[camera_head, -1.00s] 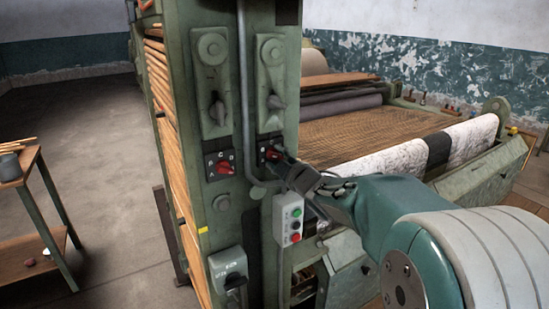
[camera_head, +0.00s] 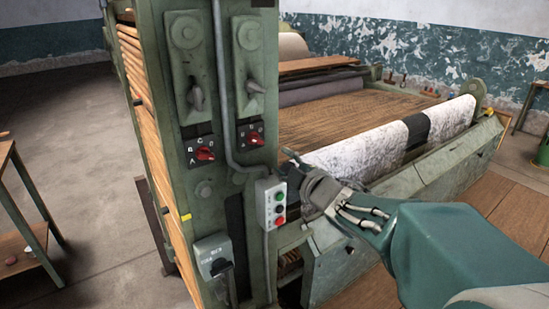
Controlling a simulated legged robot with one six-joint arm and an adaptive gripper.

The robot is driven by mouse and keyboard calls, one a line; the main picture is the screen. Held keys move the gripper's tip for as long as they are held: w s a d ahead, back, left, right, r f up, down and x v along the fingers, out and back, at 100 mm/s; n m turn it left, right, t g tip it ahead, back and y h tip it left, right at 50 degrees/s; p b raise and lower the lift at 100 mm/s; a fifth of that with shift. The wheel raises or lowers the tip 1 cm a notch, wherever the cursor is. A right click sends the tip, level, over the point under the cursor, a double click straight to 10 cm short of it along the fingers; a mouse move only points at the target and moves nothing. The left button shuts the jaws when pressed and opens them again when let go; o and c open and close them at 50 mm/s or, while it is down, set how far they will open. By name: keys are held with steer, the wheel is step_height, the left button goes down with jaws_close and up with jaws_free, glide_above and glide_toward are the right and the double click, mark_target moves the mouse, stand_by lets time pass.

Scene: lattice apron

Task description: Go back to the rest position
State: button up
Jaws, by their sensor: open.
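My gripper (camera_head: 291,163) is in the middle of the head view, in front of the loom's white roll and to the right of the green machine column (camera_head: 165,105). It is open, with nothing seen between its fingers, and apart from the column. Two red rotary knobs sit on dark plates on the column: a left knob (camera_head: 205,153) and a right knob (camera_head: 256,138). A push-button box (camera_head: 271,204) with green and red buttons is just left of my gripper.
Two grey levers hang above the knobs, and a grey switch box (camera_head: 213,255) is lower on the column. The machine's bed with a white and black roll (camera_head: 362,151) lies behind my arm. A wooden table (camera_head: 20,247) stands at the left. Floor between table and column is clear.

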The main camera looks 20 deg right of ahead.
steer(key=s+a+f+m+g+h, duration=0.1)
steer(key=s+f+m+g+h, duration=0.1)
steer(key=s, duration=0.6)
steer(key=s+a+f+m+g+h, duration=0.1)
steer(key=s+f+m+g, duration=0.3)
steer(key=s+m, duration=0.4)
steer(key=s+a+f+m+g+h, duration=0.1)
steer(key=s+f+m+g+h, duration=0.1)
steer(key=s+m+g, duration=0.3)
steer(key=s+f, duration=0.1)
steer(key=s, duration=0.2)
steer(key=shift+s+a+f+m+g+h, duration=0.2)
steer(key=shift+s+m+g+h, duration=0.1)
steer(key=shift+s, duration=0.1)
stand_by(1.2)
